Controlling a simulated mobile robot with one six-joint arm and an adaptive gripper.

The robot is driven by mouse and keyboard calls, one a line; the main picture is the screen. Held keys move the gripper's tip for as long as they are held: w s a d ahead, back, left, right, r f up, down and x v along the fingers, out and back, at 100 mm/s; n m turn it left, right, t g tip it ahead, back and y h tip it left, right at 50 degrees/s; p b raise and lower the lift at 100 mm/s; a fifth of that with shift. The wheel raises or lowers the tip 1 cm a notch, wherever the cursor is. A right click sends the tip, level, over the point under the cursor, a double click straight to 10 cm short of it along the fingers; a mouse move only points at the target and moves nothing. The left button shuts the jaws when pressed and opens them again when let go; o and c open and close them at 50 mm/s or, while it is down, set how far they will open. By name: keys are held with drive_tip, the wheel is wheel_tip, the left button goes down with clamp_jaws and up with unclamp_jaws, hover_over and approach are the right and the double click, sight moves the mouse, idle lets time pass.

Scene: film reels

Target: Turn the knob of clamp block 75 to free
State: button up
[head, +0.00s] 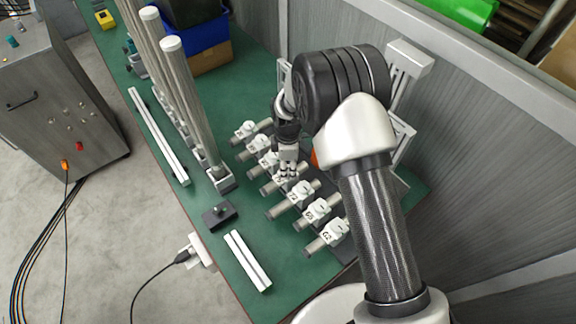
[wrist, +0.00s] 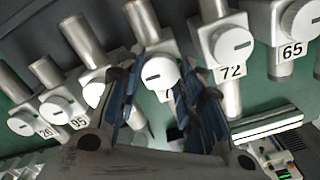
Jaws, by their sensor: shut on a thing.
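Several pale clamp blocks with round slotted knobs stand in a row, each gripping a metal rod. In the wrist view my gripper (wrist: 156,84) is shut on the knob (wrist: 161,72) of the middle block, one blue-grey finger on each side. That knob's slot lies nearly level, slightly tilted. The block's number is hidden behind the fingers, so I cannot read 75. Block 72 (wrist: 232,68) is just right of it and block 65 (wrist: 292,50) is farther right. Block 95 (wrist: 75,118) is to the left. In the head view my gripper (head: 287,172) points down at the row's middle.
The blocks stand closely on a green bench (head: 172,215). Tall metal columns (head: 190,100) rise left of the row. A dark small block (head: 220,216) and a white bar (head: 247,261) lie nearer. A grey wall panel (head: 480,150) bounds the right. A blue bin (head: 205,40) stands behind.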

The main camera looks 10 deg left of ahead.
sight(288, 169)
drive_tip(key=shift+n, duration=0.3)
drive_tip(key=o, duration=1.1)
drive_tip(key=shift+c, duration=0.2)
wheel_tip(288, 169, up, 12)
idle(0.4)
